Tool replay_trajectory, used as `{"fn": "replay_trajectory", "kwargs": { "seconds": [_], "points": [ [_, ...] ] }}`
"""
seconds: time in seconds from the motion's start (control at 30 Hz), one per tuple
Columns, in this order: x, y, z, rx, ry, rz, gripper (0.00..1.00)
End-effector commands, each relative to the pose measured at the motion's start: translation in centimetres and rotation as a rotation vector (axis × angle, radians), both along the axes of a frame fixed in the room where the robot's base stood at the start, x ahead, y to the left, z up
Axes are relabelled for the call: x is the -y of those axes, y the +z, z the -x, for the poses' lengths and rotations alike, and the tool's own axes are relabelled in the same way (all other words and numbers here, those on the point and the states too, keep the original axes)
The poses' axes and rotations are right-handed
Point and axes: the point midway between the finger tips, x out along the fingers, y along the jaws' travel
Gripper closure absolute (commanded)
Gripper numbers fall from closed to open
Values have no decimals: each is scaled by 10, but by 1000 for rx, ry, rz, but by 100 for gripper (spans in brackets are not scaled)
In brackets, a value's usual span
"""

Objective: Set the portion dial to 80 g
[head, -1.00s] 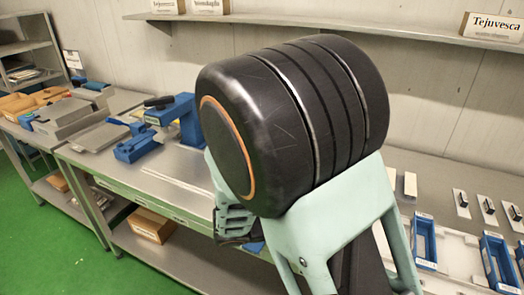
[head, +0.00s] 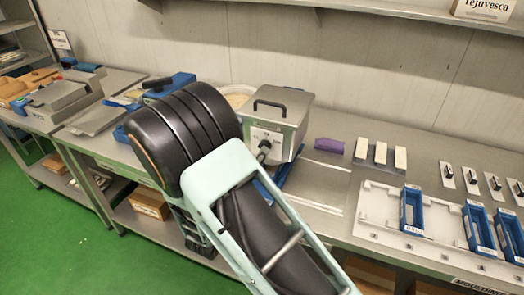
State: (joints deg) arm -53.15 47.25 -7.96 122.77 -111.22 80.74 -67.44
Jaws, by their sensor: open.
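A steel kettle-like box (head: 283,112) with a black top handle stands on the bench in the head view. Its front carries a pale plate with small marks, which I take for the portion dial (head: 264,136), and a dark knob or lever (head: 265,149). The marks are too small to read, so the setting cannot be told. My arm covers the lower left of the box. My gripper (head: 200,243) hangs low at the bench's front edge, left of and below the dial, apart from it. It is partly hidden behind my arm, open, with nothing visible in it.
Right of the box lie a purple block (head: 329,145), several pale bars, and a white tray (head: 380,212) with blue moulds (head: 412,210). Scales and blue equipment (head: 168,85) stand at left. A shelf (head: 400,22) runs above. Some bare bench lies right of the box.

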Motion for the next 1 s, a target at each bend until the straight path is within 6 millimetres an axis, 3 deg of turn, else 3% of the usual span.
{"fn": "replay_trajectory", "kwargs": {
  "seconds": [0.23,0.6,1.0],
  "points": [
    [12,1,-30,0,-2,-1,57],
    [13,1,-36,1,-1,-2,57],
    [13,1,-36,1,-1,-2,98]
  ]
}}
